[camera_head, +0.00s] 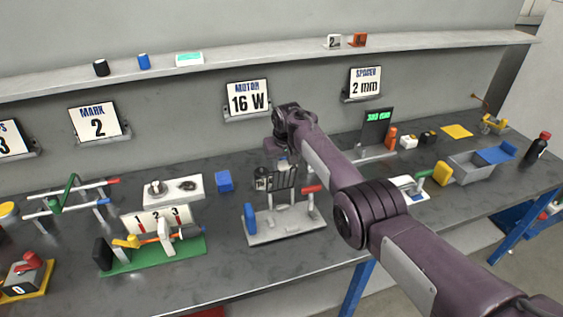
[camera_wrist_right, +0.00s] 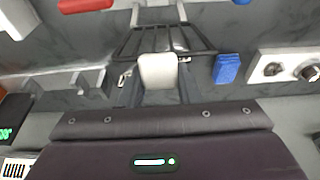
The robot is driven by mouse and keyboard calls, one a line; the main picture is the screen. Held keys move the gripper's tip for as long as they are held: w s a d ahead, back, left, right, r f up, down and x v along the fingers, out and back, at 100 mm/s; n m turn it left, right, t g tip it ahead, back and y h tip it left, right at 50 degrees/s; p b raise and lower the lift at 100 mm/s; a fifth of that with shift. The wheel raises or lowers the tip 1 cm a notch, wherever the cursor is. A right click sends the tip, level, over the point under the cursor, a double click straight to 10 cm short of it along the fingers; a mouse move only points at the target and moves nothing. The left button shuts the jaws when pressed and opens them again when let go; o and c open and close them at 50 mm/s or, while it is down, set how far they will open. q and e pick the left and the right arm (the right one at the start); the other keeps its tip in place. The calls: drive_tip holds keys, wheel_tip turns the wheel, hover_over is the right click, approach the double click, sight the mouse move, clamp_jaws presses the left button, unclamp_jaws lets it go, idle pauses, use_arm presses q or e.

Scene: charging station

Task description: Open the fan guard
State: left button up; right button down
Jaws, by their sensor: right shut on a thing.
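The fan guard (camera_head: 285,179) is a black barred grille, standing raised over a grey stand (camera_head: 285,232) in the head view. It shows in the right wrist view as a dark wire frame (camera_wrist_right: 125,42). My right gripper (camera_head: 284,162) reaches in from above at the back of the guard and is shut at its upper edge. Its fingers (camera_wrist_right: 160,88) show in the right wrist view on both sides of a pale tab. The arm and hand partly hide the grip. My left gripper is not in view.
The stand has a blue post (camera_head: 250,218) and a red handle (camera_head: 311,189). A blue cube (camera_head: 224,181) and a white box with knobs (camera_head: 190,197) stand to the left. A green-based numbered fixture (camera_head: 150,258) is further left. Bare table lies in front.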

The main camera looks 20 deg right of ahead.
idle(0.9)
drive_tip(key=c, duration=1)
unclamp_jaws()
drive_tip(key=shift+w+d+f, duration=0.1)
drive_tip(key=shift+c, duration=0.2)
drive_tip(key=shift+r+p, duration=0.35)
drive_tip(key=shift+r, duration=0.4)
drive_tip(key=shift+s+b+v, duration=0.2)
drive_tip(key=shift+b+v, duration=0.1)
drive_tip(key=shift+v, duration=2.9)
